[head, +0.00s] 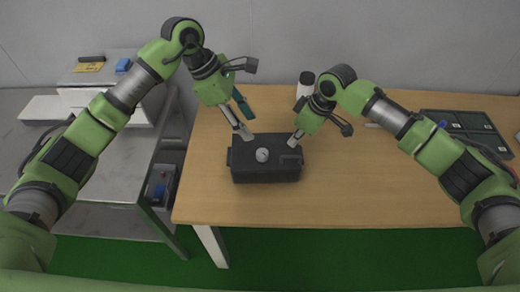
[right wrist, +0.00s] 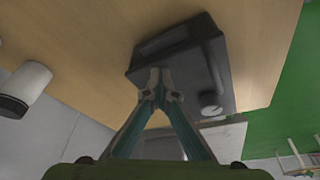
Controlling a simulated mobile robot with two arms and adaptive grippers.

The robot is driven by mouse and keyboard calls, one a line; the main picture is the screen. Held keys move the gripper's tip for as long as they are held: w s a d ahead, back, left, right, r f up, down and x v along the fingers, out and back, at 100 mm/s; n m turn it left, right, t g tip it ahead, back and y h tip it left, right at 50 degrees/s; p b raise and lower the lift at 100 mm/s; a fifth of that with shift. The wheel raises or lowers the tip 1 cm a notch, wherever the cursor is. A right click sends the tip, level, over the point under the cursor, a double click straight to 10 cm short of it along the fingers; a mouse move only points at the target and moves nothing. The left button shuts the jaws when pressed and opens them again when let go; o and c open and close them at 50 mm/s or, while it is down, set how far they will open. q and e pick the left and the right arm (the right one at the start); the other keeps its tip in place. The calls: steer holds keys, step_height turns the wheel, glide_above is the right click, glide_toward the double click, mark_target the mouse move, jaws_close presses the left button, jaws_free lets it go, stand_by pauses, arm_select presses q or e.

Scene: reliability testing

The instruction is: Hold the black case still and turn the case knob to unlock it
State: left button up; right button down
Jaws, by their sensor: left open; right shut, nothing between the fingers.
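The black case (head: 266,174) sits on the wooden table, with a round light grey knob (head: 262,155) on its top. The case (right wrist: 180,58) and its knob (right wrist: 211,110) also show in the right wrist view. My left gripper (head: 247,137) is open at the back left of the case, close to its edge; whether it touches is unclear. My right gripper (head: 293,142) is shut and empty over the back right of the case top. In the right wrist view its fingertips (right wrist: 160,76) meet in front of the case, to one side of the knob.
A white and dark cylinder (head: 305,84) stands behind the case. A dark tray (head: 466,132) lies at the table's right. A grey metal bench (head: 105,190) stands at the left. The wooden table (head: 360,195) is clear in front and right of the case.

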mark_target(261, 153)
arm_select(q)
steer(key=x, duration=0.7)
steer(key=s+a+x, duration=0.1)
steer(key=x, duration=0.3)
steer(key=shift+f, duration=0.4)
steer(key=c, duration=1.1)
